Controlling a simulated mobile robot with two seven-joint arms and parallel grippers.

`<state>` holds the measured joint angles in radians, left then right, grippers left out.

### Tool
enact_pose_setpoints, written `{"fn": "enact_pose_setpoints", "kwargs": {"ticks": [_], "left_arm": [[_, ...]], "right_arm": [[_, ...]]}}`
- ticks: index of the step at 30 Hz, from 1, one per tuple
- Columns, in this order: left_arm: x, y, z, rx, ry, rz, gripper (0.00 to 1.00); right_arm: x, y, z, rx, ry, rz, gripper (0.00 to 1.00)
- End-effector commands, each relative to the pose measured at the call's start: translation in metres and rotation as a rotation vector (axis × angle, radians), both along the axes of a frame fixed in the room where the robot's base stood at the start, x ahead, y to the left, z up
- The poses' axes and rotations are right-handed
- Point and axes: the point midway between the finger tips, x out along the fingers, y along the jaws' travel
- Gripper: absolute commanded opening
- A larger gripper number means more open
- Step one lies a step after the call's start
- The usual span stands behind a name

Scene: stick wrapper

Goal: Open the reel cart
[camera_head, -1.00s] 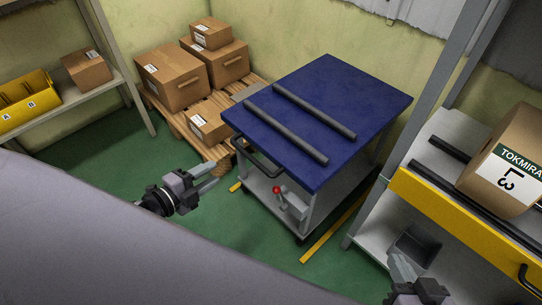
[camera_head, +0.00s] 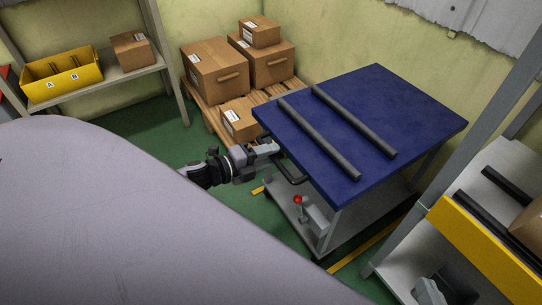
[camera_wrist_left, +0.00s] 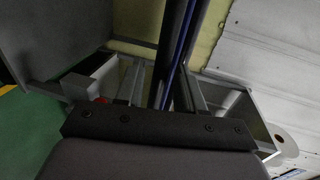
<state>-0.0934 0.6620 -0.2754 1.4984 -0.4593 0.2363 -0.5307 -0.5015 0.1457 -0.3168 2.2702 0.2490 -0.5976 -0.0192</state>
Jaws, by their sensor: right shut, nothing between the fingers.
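The cart (camera_head: 400,115) has a blue top with two dark bars lying on it, a black handle (camera_head: 292,178) on its near left side and a red-knobbed lever (camera_head: 298,200) below. My left gripper (camera_head: 268,149) is at the handle's far end, beside the blue top's edge. In the left wrist view my left gripper's fingers (camera_wrist_left: 165,88) are apart, with a dark bar (camera_wrist_left: 172,45) running between them; whether they touch it I cannot tell. The red knob shows partly in the left wrist view (camera_wrist_left: 102,100).
Cardboard boxes (camera_head: 215,68) stand on a wooden pallet (camera_head: 207,115) behind the cart. A shelf at left holds a yellow bin (camera_head: 62,76) and a box (camera_head: 131,50). A rack with a yellow front beam (camera_head: 485,250) stands close at right. Green floor is clear left of the cart.

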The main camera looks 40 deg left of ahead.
Motion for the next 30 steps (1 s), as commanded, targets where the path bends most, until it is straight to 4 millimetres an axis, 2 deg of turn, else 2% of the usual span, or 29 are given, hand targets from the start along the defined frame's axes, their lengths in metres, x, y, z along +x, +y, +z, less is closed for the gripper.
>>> {"fn": "enact_pose_setpoints", "kwargs": {"ticks": [6,14,15,17,18,30], "left_arm": [[0.0094,-0.0037,-0.0023,0.001,0.001,0.001,0.38],[0.0096,-0.0039,-0.0020,0.000,0.001,0.001,0.38],[0.0096,-0.0039,-0.0020,0.000,0.001,0.001,0.25],[0.0095,-0.0039,-0.0021,0.000,0.001,0.001,0.05],[0.0095,-0.0039,-0.0021,0.000,0.001,0.001,0.00],[0.0091,-0.0040,-0.0019,-0.001,0.001,0.000,0.00]], "right_arm": [[0.0008,0.0024,-0.0008,0.017,0.001,0.005,0.00],[0.0007,0.0026,-0.0004,0.018,0.002,0.006,0.00],[0.0007,0.0026,-0.0003,0.018,0.002,0.006,0.00],[0.0007,0.0027,-0.0003,0.018,0.002,0.006,0.00],[0.0007,0.0027,-0.0002,0.018,0.002,0.006,0.00],[0.0011,0.0023,0.0016,0.013,-0.002,0.004,0.00]]}}
